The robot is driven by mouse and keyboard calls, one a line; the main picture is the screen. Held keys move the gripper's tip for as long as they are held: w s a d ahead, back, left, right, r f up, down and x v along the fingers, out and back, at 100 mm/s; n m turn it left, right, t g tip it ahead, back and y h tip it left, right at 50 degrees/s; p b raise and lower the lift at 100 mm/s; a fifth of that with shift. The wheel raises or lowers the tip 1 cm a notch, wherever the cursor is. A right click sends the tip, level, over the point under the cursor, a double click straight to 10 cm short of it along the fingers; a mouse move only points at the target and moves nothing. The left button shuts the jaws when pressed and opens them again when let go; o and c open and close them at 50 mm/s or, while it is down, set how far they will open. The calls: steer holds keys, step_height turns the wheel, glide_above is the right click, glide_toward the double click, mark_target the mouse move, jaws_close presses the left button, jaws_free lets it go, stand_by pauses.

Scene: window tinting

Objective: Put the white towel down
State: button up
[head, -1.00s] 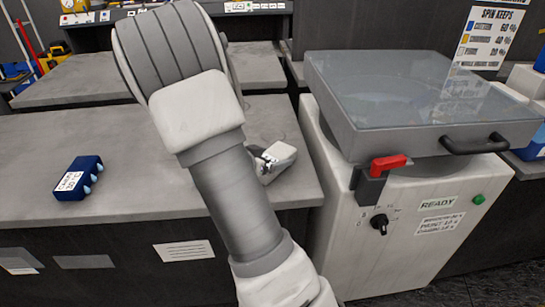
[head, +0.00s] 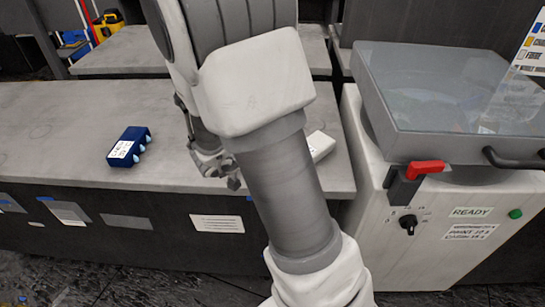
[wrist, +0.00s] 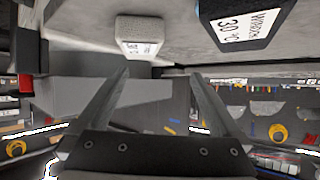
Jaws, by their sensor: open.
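The white towel (head: 320,145) is a small pale folded block. In the head view it lies on the grey counter near its right end, partly hidden behind my arm. In the wrist view the white towel (wrist: 140,30) shows a printed label on its near face and rests on the counter, apart from the fingers. My gripper (head: 222,172) is left of the towel at the counter's front edge. In the wrist view my gripper (wrist: 158,78) has its two fingers spread with nothing between them.
A dark blue block (head: 128,146) with a white label lies on the counter (head: 60,125) to the left; a dark labelled block (wrist: 243,20) shows in the wrist view. A white machine (head: 440,225) with a glass lid and red handle stands right of the counter.

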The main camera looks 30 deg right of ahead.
steer(key=w+a+r+n+t+y, duration=0.1)
steer(key=w+a+r+y, duration=0.1)
steer(key=w+a+r+n+t+y, duration=0.1)
steer(key=w+a+r+t+y, duration=0.1)
steer(key=a, duration=0.1)
steer(key=shift+w+t, duration=0.2)
steer(key=shift+t, duration=0.1)
steer(key=s+a+r+n+t+y, duration=0.25)
steer(key=a+r+n+y, duration=0.55)
steer(key=a, duration=0.4)
steer(key=s+d+r+n+g, duration=0.2)
steer(key=s+n+g, duration=0.2)
steer(key=s, duration=1.6)
steer(key=shift+s+r+g+h, duration=0.25)
steer(key=shift+g+h, duration=0.15)
steer(key=shift+g, duration=0.25)
steer(key=shift+a, duration=0.1)
step_height(320, 180, up, 12)
steer(key=p, duration=1.2)
steer(key=shift+r, duration=0.15)
